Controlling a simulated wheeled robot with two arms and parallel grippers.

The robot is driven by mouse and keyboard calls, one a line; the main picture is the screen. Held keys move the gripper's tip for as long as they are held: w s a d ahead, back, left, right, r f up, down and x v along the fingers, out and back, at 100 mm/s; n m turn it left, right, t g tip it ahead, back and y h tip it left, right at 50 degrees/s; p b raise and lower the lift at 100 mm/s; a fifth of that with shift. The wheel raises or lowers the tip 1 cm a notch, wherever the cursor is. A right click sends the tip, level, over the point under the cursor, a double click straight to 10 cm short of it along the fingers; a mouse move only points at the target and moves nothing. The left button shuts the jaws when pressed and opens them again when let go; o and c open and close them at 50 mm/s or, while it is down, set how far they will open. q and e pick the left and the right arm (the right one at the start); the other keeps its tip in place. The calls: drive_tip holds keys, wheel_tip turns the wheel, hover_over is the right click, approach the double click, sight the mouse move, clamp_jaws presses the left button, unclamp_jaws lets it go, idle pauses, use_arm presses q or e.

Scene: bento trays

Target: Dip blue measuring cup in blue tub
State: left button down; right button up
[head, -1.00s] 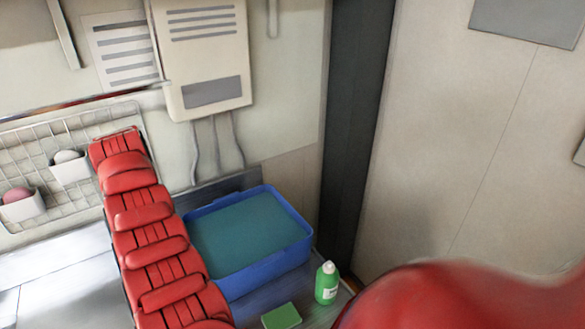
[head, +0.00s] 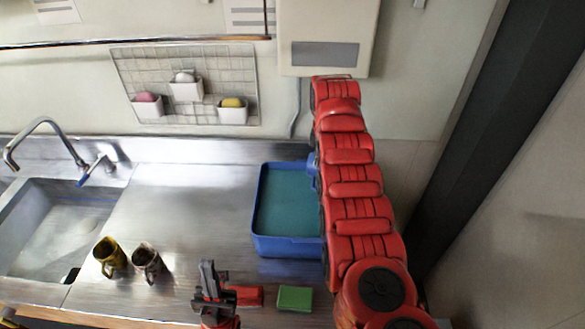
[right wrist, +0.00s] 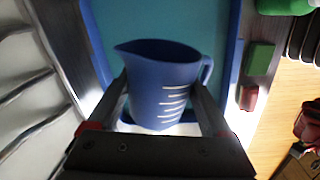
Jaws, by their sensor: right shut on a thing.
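The blue tub (head: 290,245) stands on the steel counter and holds teal liquid. My right arm covers its right side in the head view. In the right wrist view, my right gripper (right wrist: 168,112) is shut on the blue measuring cup (right wrist: 160,78), with one finger on each side. The cup has pale measuring marks and appears in front of the teal liquid, between the tub's rims (right wrist: 234,60). Whether it touches the liquid I cannot tell. My left gripper (head: 207,282) is low over the counter's front, its opening unclear.
A green sponge (head: 295,299) and a red block (head: 245,295) lie near the counter's front. Two mugs (head: 110,257) (head: 147,263) stand left, beside the sink (head: 40,225). A wire rack (head: 185,85) hangs on the wall. The middle of the counter (head: 190,210) is clear.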

drive_tip(key=shift+s+a+f+n+y+p, duration=0.6)
drive_tip(key=shift+s+a+f+n+p, duration=1)
drive_tip(key=shift+a+n, duration=3.9)
drive_tip(key=shift+n, duration=0.5)
drive_tip(key=shift+w+d+f+b, duration=0.2)
drive_tip(key=shift+f+b, duration=1.8)
drive_tip(key=shift+f, duration=0.55)
drive_tip(key=shift+w+d+f+b, duration=0.15)
drive_tip(key=shift+w+f+b, duration=0.1)
drive_tip(key=shift+f+b, duration=2)
drive_tip(key=shift+w+d+f+b, duration=0.2)
drive_tip(key=shift+f+b, duration=1.55)
drive_tip(key=shift+f, duration=1.05)
wheel_tip(320, 180, up, 17)
drive_tip(key=p, duration=0.3)
